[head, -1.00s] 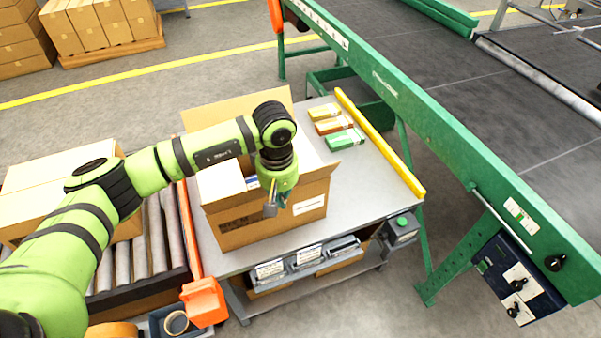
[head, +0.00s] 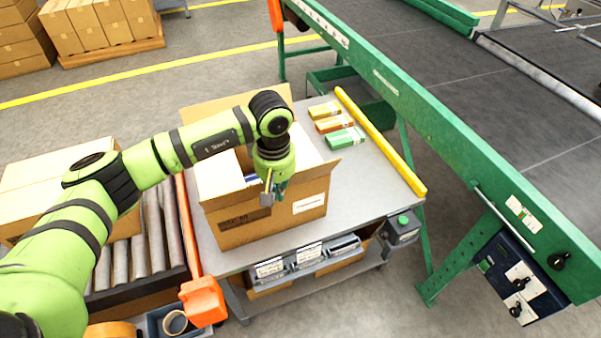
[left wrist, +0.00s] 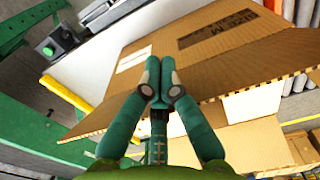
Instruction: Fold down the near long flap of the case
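The case is an open cardboard box (head: 232,236) on the grey cart top, with dark print and a white label on its near side. Its far flap (head: 235,108) stands up, and a side flap (head: 325,178) sticks out at the right. My left gripper (head: 273,197) points down at the near long side, partly hiding it. In the left wrist view the left gripper's fingertips (left wrist: 158,78) meet with nothing between them, over the cardboard near the near edge. The near flap (left wrist: 255,62) shows as a brown strip there; its exact angle and any contact are unclear. My right gripper is not in view.
Small orange and green cartons (head: 334,124) lie at the cart's back right, by a yellow rail (head: 380,142). A green conveyor frame (head: 440,125) runs along the right. A roller conveyor (head: 153,235) with a closed carton is at the left. Bare cart top (head: 365,190) lies right of the case.

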